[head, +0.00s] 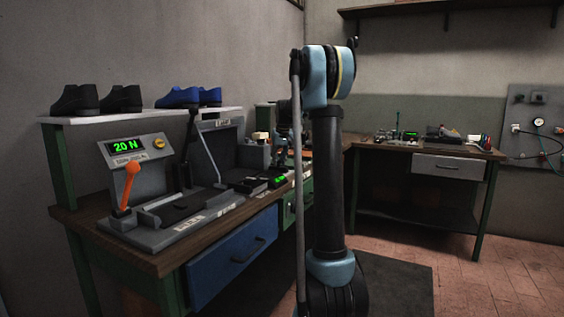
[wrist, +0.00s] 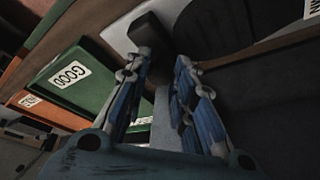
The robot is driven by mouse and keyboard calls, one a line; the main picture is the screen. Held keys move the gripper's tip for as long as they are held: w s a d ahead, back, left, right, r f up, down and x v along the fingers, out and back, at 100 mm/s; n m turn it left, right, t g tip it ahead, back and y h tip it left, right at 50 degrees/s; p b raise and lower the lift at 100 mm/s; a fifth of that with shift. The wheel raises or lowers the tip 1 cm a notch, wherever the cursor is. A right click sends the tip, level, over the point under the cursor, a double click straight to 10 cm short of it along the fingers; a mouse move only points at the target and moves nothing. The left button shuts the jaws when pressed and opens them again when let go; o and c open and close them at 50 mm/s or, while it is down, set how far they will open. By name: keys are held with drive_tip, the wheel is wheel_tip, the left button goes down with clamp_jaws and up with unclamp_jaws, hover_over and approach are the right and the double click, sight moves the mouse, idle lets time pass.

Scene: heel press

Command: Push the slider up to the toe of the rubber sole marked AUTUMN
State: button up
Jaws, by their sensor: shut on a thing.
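My gripper (wrist: 161,62) has its two blue-padded fingers around a dark upright piece (wrist: 150,32) in the wrist view, which looks like the slider's grip; the fingers hide its lower part. A pale plate (wrist: 118,36) lies beside it. To its right is a large dark rounded shape (wrist: 215,25), probably the rubber sole. A white label (wrist: 313,9) is cut off at the upper right edge, with only its last letters showing. Whether the slider touches the sole's toe I cannot tell. In the head view my arm largely hides the gripper and this spot.
A green bin marked GOOD (wrist: 70,75) and an orange bin (wrist: 22,72) lie left in the wrist view. In the head view, a press with an orange lever (head: 127,187) and a 20 N display (head: 127,147) stands on the near bench. Shoes (head: 178,97) sit on a shelf.

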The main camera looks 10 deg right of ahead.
drive_tip(key=shift+s+a, duration=0.55)
drive_tip(key=shift+s, duration=0.15)
drive_tip(key=o, duration=0.8)
drive_tip(key=shift+r, duration=0.1)
drive_tip(key=v, duration=1.1)
drive_tip(key=shift+s+r, duration=0.1)
drive_tip(key=shift+r, duration=0.2)
